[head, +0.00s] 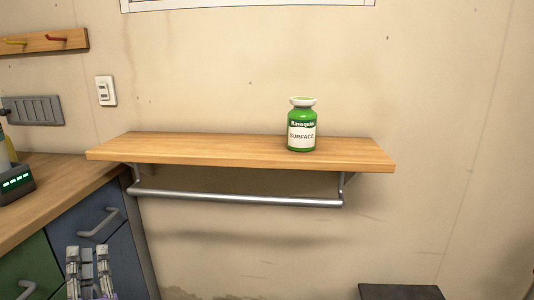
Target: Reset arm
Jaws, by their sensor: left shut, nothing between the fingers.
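My left gripper (88,258) shows at the bottom left, in front of the blue drawer front. It is shut and empty, with its fingers pointing up. It is well below and to the left of the wooden wall shelf (220,149). My right gripper is not in view. A green bottle (301,126) with a white cap and a label reading "SURFACE" stands upright on the shelf, apart from the gripper.
A metal rail (240,199) runs under the shelf. A wooden counter (60,188) with blue and green cabinet fronts fills the left side. A dark flat-topped object (400,292) stands at the bottom right. The space below the shelf looks clear.

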